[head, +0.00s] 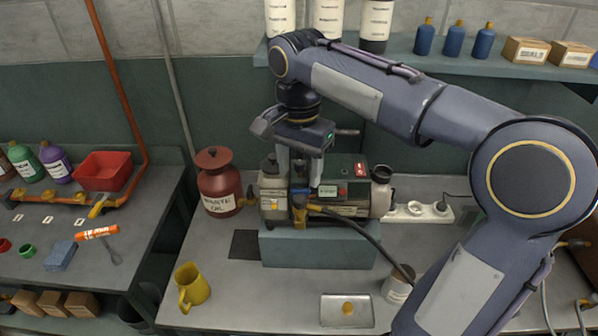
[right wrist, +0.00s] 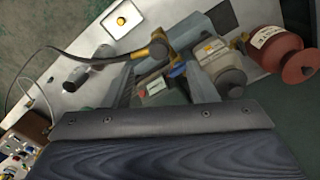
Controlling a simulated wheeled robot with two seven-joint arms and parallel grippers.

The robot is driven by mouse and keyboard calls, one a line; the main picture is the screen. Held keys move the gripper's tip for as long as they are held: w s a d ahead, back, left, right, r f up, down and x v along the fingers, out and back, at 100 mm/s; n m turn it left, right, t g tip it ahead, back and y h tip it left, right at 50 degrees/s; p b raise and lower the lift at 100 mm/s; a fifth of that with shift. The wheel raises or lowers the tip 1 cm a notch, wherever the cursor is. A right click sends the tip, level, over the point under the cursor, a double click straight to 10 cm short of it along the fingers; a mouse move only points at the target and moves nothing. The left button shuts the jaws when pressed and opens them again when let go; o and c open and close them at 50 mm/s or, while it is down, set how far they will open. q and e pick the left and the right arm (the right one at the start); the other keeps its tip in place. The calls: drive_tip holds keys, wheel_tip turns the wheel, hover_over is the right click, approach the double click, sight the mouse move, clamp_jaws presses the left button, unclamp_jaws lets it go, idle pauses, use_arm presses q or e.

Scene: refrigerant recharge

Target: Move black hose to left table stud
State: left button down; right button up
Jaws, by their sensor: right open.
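The black hose (head: 355,226) runs from a brass fitting (head: 300,208) on the front of the pump unit (head: 350,198) down to the right, passing behind my right arm. In the right wrist view the hose (right wrist: 85,62) curves left from the brass fitting (right wrist: 157,47). My right gripper (head: 301,185) is open and points down over the pump unit, close above and behind the fitting; I cannot tell if it touches anything. On the left table, a brass-fitted manifold (head: 65,198) sits on the orange pipe; I cannot single out the stud. My left gripper is out of view.
A red waste oil can (head: 217,182) stands left of the pump unit. A yellow jug (head: 192,287) and a small tray (head: 347,311) are in front. A red bin (head: 104,171), bottles and an orange tube (head: 97,232) are on the left table. A gap separates the tables.

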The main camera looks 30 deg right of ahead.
sight(301, 198)
wheel_tip(301, 198, down, 8)
drive_tip(key=b, duration=0.6)
drive_tip(key=shift+f, duration=0.15)
drive_tip(key=shift+r, duration=0.25)
drive_tip(key=shift+s+d, duration=0.1)
drive_tip(key=shift+s, duration=0.05)
drive_tip(key=shift+f, duration=0.1)
drive_tip(key=shift+c, duration=0.4)
drive_tip(key=c, duration=0.9)
drive_tip(key=shift+c, duration=0.2)
